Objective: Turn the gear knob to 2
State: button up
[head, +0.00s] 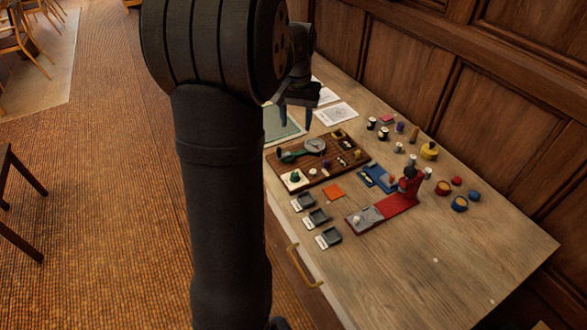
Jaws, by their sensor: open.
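A dark brown board (330,168) on the wooden table carries several small controls. They include a round grey dial (315,144), a green lever (289,156) and a white plate (291,185) with a small green knob (295,175). I cannot tell for sure which control is the gear knob, and its numbers are too small to read. My gripper (296,116) is open and empty, pointing down above the far left end of the board. It appears apart from the controls. My arm hides the table's left side.
Three small grey trays (316,218) line the near left edge. A red stand (402,200) and a blue block (379,178) are right of the board. Several pots and stamps stand toward the panelled wall (500,105). The table's near right (440,285) is mostly clear.

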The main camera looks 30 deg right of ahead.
aim_at(295, 174)
notch_tip(295, 174, down, 20)
jog(key=n, duration=0.4)
jog(key=shift+a+r, duration=0.1)
jog(key=shift+r, duration=0.15)
jog(key=c, duration=1)
